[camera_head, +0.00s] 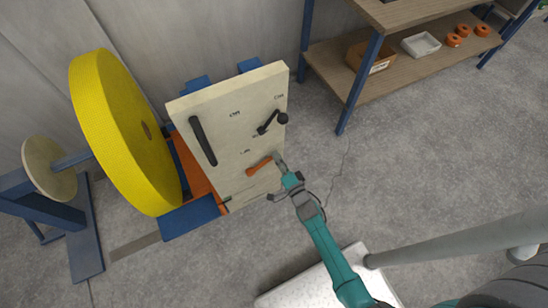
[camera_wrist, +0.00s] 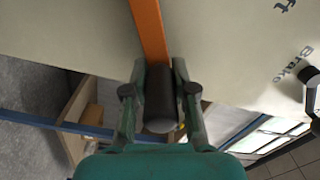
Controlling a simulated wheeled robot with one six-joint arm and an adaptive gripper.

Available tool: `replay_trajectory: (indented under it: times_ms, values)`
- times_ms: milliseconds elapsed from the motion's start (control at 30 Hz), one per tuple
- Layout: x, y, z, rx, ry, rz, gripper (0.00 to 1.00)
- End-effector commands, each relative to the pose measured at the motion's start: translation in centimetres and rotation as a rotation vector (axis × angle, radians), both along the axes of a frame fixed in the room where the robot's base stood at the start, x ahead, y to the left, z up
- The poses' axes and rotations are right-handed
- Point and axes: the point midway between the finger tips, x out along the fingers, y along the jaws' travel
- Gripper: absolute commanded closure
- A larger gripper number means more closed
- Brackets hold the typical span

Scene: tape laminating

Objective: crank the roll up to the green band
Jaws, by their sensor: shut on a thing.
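A large yellow roll (camera_head: 115,130) stands upright left of a cream panel (camera_head: 235,105). An orange crank arm (camera_head: 259,165) lies low on the panel, pointing right and slightly up. In the wrist view the crank arm (camera_wrist: 148,30) runs up from a dark grip (camera_wrist: 159,98). My gripper (camera_head: 281,168) is at the crank's right end. In the wrist view my gripper (camera_wrist: 158,105) is shut on the grip, one finger on each side. I cannot make out a green band in either view.
A black brake lever (camera_head: 272,122) sits above the crank, and a long dark bar (camera_head: 203,141) is at the panel's upper left. A shelf (camera_head: 410,65) with a box, a tray and orange rings stands at the upper right. Floor right of the panel is clear.

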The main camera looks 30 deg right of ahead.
Motion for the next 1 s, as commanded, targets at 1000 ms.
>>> replay_trajectory:
  times_ms: [1000]
  values:
    - [0.0, -0.8, -9.7, 0.803, 0.009, -0.005, 1.00]
